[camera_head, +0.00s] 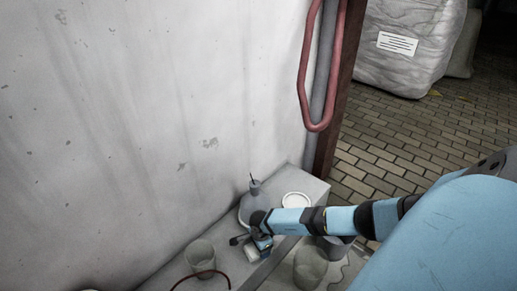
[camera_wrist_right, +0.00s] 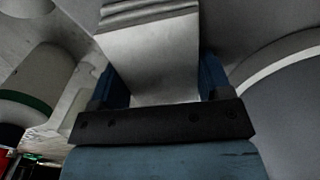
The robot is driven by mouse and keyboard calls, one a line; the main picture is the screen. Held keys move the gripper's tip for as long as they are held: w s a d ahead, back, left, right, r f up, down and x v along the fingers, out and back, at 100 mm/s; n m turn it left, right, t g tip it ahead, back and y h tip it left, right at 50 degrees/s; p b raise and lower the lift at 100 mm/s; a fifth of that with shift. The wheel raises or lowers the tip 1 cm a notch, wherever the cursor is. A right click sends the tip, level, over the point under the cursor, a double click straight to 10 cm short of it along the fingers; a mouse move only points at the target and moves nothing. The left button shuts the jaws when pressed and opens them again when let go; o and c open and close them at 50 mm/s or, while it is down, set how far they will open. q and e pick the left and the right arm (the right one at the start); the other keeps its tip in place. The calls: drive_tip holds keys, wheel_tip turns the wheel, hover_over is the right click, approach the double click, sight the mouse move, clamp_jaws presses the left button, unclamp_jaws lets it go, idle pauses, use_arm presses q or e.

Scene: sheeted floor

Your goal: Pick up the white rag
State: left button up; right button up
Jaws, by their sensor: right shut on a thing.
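My right arm comes in from the right in the head view, and its gripper (camera_head: 260,243) is low over a grey ledge (camera_head: 222,258) by the wall. In the right wrist view my right gripper (camera_wrist_right: 160,78) is shut on a pale folded thing, which looks like the white rag (camera_wrist_right: 155,60). The rag lies between the two blue fingers, with layered folds at its far end. In the head view the gripper mostly hides it, and only a small pale patch shows beside the fingers. I cannot tell whether it still touches the ledge. My left gripper is not in view.
A grey bottle (camera_head: 246,208) stands just behind the gripper, and a white-lidded tub (camera_head: 295,200) is to its right. A translucent cup (camera_head: 200,258) stands at left; a bucket (camera_head: 309,268) is in front. A red hose (camera_head: 306,70) hangs on the wall.

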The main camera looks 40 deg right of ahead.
drive_tip(key=shift+r, duration=0.1)
drive_tip(key=shift+r, duration=0.25)
wheel_tip(320, 180, up, 6)
drive_tip(key=p, duration=0.3)
drive_tip(key=shift+p, duration=0.35)
use_arm(q)
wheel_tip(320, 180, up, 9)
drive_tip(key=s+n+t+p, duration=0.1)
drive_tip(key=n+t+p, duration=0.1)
drive_tip(key=p, duration=0.3)
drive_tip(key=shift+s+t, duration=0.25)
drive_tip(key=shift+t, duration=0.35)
use_arm(e)
wheel_tip(320, 180, up, 13)
drive_tip(key=shift+r, duration=0.2)
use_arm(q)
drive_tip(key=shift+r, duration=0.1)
